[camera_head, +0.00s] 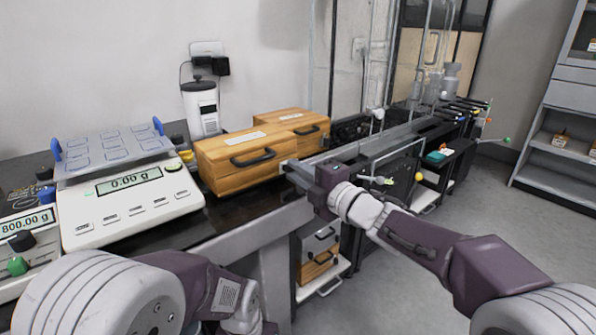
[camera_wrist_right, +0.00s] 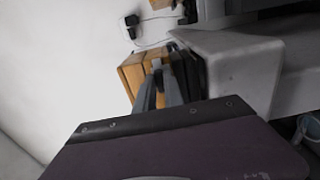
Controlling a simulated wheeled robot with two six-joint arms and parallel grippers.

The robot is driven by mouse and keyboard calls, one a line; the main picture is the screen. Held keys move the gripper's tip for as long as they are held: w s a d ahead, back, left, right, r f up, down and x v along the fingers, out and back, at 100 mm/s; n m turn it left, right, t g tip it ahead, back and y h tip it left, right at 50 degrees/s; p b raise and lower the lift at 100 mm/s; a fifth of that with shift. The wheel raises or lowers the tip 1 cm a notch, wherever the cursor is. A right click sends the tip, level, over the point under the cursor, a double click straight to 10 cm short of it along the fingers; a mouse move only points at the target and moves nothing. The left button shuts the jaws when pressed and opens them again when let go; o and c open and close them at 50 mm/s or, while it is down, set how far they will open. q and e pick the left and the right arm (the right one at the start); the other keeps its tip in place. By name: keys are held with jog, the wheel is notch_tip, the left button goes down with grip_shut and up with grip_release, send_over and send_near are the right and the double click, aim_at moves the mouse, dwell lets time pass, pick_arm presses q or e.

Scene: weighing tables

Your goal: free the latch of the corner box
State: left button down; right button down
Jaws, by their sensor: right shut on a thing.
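A wooden box (camera_head: 225,182) with a black handle and a white label sits on the dark table between the scale and the corner. A second wooden box (camera_head: 312,138), also with a black handle, stands behind it to the right. I cannot tell for certain which is the corner box. My right gripper (camera_head: 291,169) reaches in from the right to the front box's right end. It is shut on a small pale part there, apparently the latch, mostly hidden by the fingers. In the right wrist view the fingers (camera_wrist_right: 159,88) point at the wooden box (camera_wrist_right: 133,72). My left arm shows at the bottom, its jaws out of view.
A white scale (camera_head: 130,213) reading 0.00 g carries a tray with blue ends, left of the box. Another scale (camera_head: 25,225) reads 800.00 g. A white-and-black device (camera_head: 201,105) stands at the wall. Metal rails and posts lie right of the boxes.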

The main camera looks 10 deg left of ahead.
jog(key=c, duration=1.4)
grip_release()
jog(key=shift+c, duration=0.2)
jog(key=p+v, duration=0.2)
jog(key=v, duration=0.7)
jog(key=shift+d, duration=0.15)
